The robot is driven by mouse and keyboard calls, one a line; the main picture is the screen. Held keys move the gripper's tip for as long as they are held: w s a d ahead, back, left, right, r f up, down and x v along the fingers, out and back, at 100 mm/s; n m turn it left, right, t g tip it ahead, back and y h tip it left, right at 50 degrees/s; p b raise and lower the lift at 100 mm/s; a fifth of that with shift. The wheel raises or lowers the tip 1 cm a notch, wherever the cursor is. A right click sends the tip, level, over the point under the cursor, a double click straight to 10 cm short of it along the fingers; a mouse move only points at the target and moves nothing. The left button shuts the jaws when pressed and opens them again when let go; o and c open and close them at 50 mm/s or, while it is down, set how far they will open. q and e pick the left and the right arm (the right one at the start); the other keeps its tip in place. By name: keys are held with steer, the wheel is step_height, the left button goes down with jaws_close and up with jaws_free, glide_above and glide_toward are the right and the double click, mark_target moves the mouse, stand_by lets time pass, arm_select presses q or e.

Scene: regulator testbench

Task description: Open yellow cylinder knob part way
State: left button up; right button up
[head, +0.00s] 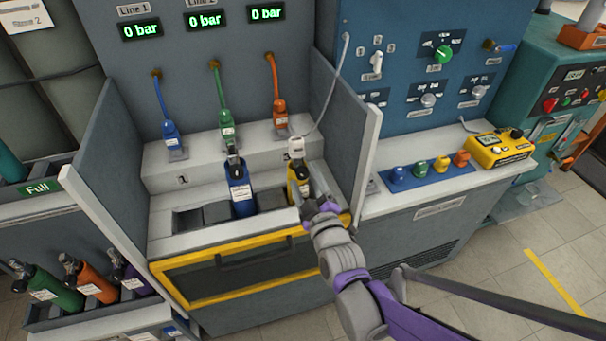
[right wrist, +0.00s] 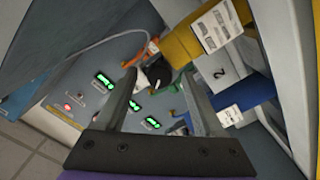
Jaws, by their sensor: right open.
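The yellow cylinder (head: 294,190) stands in the bench's rack, partly hidden by my right gripper, with a pale connector (head: 296,147) at its top. In the right wrist view the yellow cylinder (right wrist: 188,45) shows at the upper right, with a white label. A black knob (right wrist: 157,72) shows at its end, seen between the fingertips of my right gripper (right wrist: 159,78). My right gripper (head: 312,190) is open, just right of the yellow cylinder. I cannot tell whether a finger touches the knob. My left gripper is not in view.
A blue cylinder (head: 240,194) stands left of the yellow one. Blue, green and orange hose connectors (head: 227,133) sit behind. A side wall (head: 356,130) rises close on the right. A yellow-framed front panel (head: 240,266) is below. Three displays read 0 bar.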

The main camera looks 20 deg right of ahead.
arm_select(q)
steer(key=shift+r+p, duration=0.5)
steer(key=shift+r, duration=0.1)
arm_select(e)
steer(key=s, duration=0.9)
steer(key=shift+d, duration=0.15)
arm_select(q)
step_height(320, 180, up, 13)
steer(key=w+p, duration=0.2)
steer(key=p, duration=1)
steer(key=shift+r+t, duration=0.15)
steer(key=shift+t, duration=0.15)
arm_select(e)
steer(key=s+d+r+m+g, duration=0.1)
steer(key=s+d+m+g, duration=0.1)
steer(key=s+m+g, duration=0.7)
steer(key=s+g, duration=0.3)
steer(key=s, duration=0.3)
steer(key=shift+d+m+g+h, duration=0.3)
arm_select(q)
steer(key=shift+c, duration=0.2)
arm_select(e)
steer(key=shift+s+f, duration=0.1)
steer(key=shift+s, duration=0.1)
steer(key=shift+c, duration=0.2)
